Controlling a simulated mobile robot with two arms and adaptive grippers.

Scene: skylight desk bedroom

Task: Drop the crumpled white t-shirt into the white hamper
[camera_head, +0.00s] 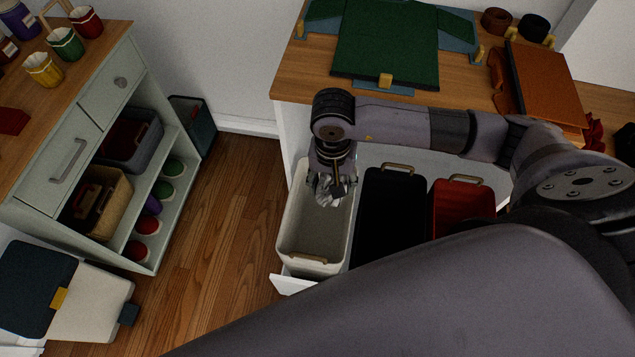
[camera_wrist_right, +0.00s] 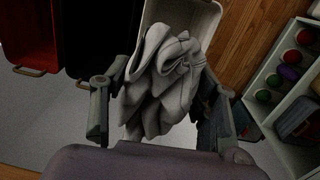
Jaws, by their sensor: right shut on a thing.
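The white hamper (camera_head: 312,232) stands leftmost in a row of bins beneath the desk edge, open at the top. My right gripper (camera_head: 331,187) points down over the hamper's opening, shut on the crumpled white t-shirt (camera_head: 325,198). In the right wrist view the t-shirt (camera_wrist_right: 163,82) is a folded, greyish-white bundle between the two fingers, and part of the white hamper (camera_wrist_right: 203,14) shows behind it. How far the shirt hangs above the hamper floor is hard to tell. My left gripper is out of view.
A black bin (camera_head: 392,205) and a red bin (camera_head: 462,200) stand to the right of the hamper. The wooden desk (camera_head: 300,78) with a green mat (camera_head: 388,40) is behind. A shelf cabinet (camera_head: 110,95) stands at left; wood floor (camera_head: 222,200) between is clear.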

